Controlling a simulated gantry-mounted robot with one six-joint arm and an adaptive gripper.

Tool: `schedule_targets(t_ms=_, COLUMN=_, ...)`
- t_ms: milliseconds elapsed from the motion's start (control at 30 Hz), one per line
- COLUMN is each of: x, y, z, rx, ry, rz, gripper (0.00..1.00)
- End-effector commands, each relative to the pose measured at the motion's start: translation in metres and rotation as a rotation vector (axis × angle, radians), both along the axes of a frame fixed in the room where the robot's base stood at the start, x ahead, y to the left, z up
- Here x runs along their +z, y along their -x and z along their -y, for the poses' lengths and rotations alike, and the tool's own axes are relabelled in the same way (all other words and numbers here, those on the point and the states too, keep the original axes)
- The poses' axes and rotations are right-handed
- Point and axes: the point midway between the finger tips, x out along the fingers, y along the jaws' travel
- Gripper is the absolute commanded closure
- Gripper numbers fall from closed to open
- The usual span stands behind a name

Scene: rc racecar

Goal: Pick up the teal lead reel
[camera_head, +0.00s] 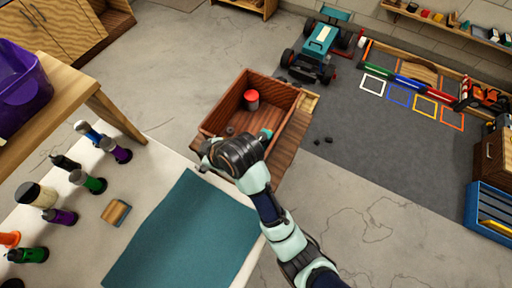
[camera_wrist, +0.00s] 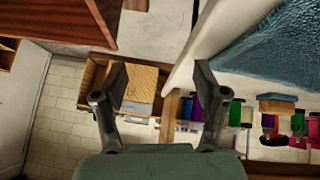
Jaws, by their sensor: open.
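My gripper (camera_head: 205,148) is over the near-left edge of the wooden crate (camera_head: 212,118) in the head view, beside the white bench. In the wrist view its two fingers are spread apart (camera_wrist: 162,82), with nothing between them. I cannot pick out the teal lead reel with certainty. A small teal piece (camera_head: 266,134) shows at the crate's right side, close beside my wrist; I cannot tell whether it is the reel or part of my arm. My arm hides part of the crate. No reel is recognisable in the wrist view.
A red-topped can (camera_head: 251,97) stands in the crate. The white bench (camera_head: 150,172) carries a teal mat (camera_head: 187,235), a wooden block (camera_head: 116,212) and several bottles (camera_head: 94,184). A teal car (camera_head: 320,42) stands on the grey mat (camera_head: 370,150), which has free room.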

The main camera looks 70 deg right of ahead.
Motion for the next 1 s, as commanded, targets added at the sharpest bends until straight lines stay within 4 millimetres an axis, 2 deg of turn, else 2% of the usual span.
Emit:
schedule_targets(t_ms=33, x=-0.002, y=0.010, z=0.029, rx=-0.008, ry=-0.009, rz=-0.042, gripper=0.28)
schedule_targets(t_ms=167, x=-0.017, y=0.049, z=0.099, rx=0.011, ry=-0.050, rz=-0.146, gripper=0.28)
schedule_targets(t_ms=200, x=-0.021, y=0.065, z=0.119, rx=0.019, ry=-0.070, rz=-0.172, gripper=0.28)
schedule_targets(t_ms=300, x=-0.029, y=0.103, z=0.158, rx=0.046, ry=-0.120, rz=-0.213, gripper=0.28)
schedule_targets(t_ms=367, x=-0.033, y=0.120, z=0.173, rx=0.059, ry=-0.142, rz=-0.224, gripper=0.28)
schedule_targets(t_ms=433, x=-0.036, y=0.130, z=0.180, rx=0.072, ry=-0.155, rz=-0.229, gripper=0.28)
schedule_targets(t_ms=533, x=-0.038, y=0.133, z=0.181, rx=0.077, ry=-0.159, rz=-0.231, gripper=0.28)
schedule_targets(t_ms=733, x=-0.060, y=0.124, z=0.179, rx=0.078, ry=-0.159, rz=-0.231, gripper=0.28)
schedule_targets(t_ms=867, x=-0.064, y=0.121, z=0.179, rx=0.076, ry=-0.158, rz=-0.230, gripper=0.28)
schedule_targets(t_ms=1000, x=-0.086, y=0.115, z=0.177, rx=0.077, ry=-0.159, rz=-0.232, gripper=0.28)
